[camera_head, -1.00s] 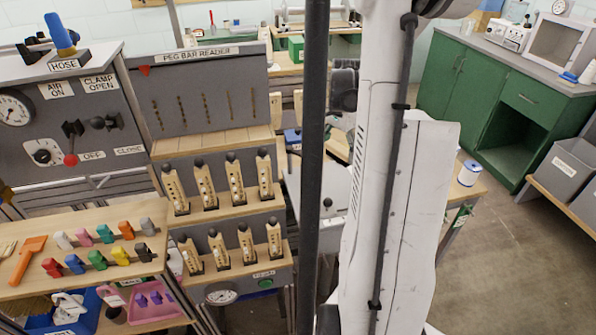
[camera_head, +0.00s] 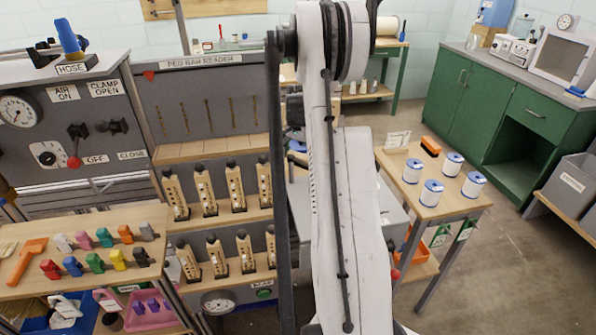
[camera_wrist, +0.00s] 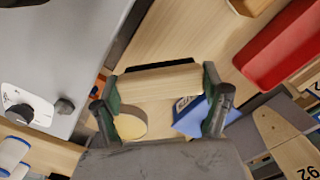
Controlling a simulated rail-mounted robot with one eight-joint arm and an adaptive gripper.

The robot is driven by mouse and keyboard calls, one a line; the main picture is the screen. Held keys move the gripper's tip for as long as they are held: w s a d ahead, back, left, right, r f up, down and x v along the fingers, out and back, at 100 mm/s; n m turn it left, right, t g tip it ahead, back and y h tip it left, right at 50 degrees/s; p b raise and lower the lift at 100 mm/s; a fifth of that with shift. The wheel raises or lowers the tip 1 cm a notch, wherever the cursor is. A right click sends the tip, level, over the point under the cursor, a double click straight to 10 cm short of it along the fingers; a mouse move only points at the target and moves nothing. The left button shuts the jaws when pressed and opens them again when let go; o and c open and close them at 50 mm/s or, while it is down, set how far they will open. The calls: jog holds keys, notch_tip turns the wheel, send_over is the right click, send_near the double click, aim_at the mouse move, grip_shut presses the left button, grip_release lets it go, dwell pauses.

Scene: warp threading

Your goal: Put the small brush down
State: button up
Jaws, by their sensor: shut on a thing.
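The small brush (camera_wrist: 158,82) has a plain light-wood block and a dark strip along its far edge. It shows in the wrist view only. My gripper (camera_wrist: 160,86) is shut on it, with one green-padded finger at each end of the block. The brush is over a light-wood surface (camera_wrist: 185,55); I cannot tell whether it touches that surface. In the head view my gripper and the brush are hidden behind my white arm.
In the wrist view, a round cream-topped piece (camera_wrist: 128,124) and a blue object (camera_wrist: 190,116) lie below the brush. A red tray (camera_wrist: 285,45) is at upper right, a grey machine (camera_wrist: 60,45) at left. The head view shows a spool table (camera_head: 440,205) at right.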

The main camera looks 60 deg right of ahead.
aim_at(299, 155)
jog(key=shift+f, duration=2.4)
jog(key=shift+f, duration=0.15)
jog(key=o, duration=1.6)
jog(key=shift+c, duration=0.2)
notch_tip(299, 155, up, 12)
jog(key=shift+r, duration=0.15)
